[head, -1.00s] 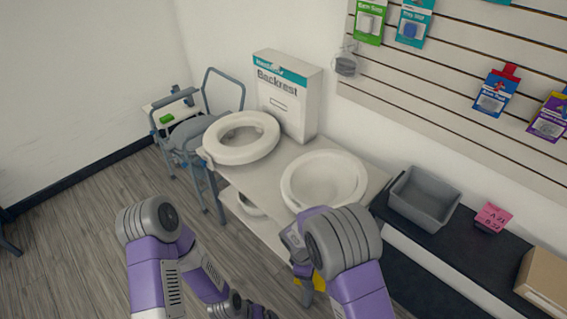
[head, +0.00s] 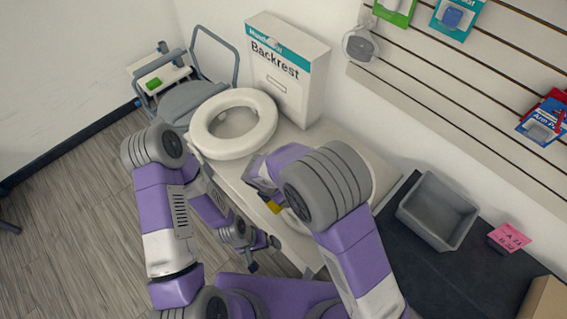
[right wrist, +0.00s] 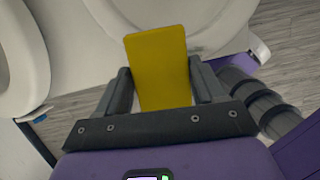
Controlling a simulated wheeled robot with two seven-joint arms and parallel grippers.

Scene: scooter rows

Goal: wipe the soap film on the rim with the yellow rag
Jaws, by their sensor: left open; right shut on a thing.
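The yellow rag (right wrist: 158,62) is between the two fingers of my right gripper (right wrist: 160,82), which is shut on it. In the head view a bit of the rag (head: 273,207) shows below that gripper. The white bowl (right wrist: 185,14) with a wide rim lies just past the rag in the wrist view; I cannot tell whether they touch. In the head view my right arm hides most of this bowl. A white ring seat (head: 212,146) stands left of it. I cannot make out any soap film. My left gripper (head: 252,262) is open and empty, low in front of the counter.
A Backrest box (head: 288,88) stands behind the ring seat. A grey commode chair (head: 190,98) is at the far left. Grey floor lies open at left.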

